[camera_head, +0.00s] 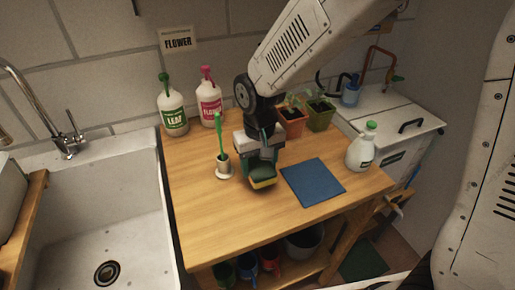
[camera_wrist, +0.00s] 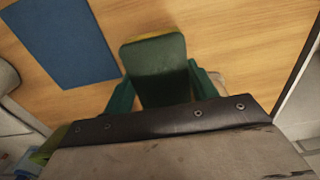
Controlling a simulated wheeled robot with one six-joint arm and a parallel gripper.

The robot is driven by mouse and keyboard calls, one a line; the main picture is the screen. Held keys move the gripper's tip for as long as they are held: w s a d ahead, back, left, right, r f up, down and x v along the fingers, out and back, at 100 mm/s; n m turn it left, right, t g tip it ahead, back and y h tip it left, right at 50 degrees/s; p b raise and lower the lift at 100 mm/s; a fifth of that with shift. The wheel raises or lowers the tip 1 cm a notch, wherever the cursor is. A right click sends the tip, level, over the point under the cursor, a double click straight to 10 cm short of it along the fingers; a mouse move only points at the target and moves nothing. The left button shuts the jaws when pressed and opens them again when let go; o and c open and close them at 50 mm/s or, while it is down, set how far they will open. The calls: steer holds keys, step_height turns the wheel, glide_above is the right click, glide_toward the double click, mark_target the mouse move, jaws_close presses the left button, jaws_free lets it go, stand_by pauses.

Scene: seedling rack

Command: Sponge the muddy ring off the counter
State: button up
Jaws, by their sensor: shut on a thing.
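My gripper (camera_head: 261,167) is shut on a sponge (camera_head: 262,183) with a dark green face and a yellow layer. In the head view the sponge is low over the middle of the wooden counter (camera_head: 215,222); I cannot tell whether it touches. In the wrist view the sponge (camera_wrist: 155,70) sits between the green fingers of my gripper (camera_wrist: 160,90). No muddy ring shows on the visible wood; the patch under the sponge and gripper is hidden.
A blue mat (camera_head: 313,182) lies right of the sponge. A white bottle (camera_head: 362,148), potted seedlings (camera_head: 320,113), a LEAF bottle (camera_head: 172,110) and a FLOWER bottle (camera_head: 209,100) stand around. The sink (camera_head: 100,225) is left; the front counter is clear.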

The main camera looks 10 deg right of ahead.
steer(key=shift+r, duration=2.45)
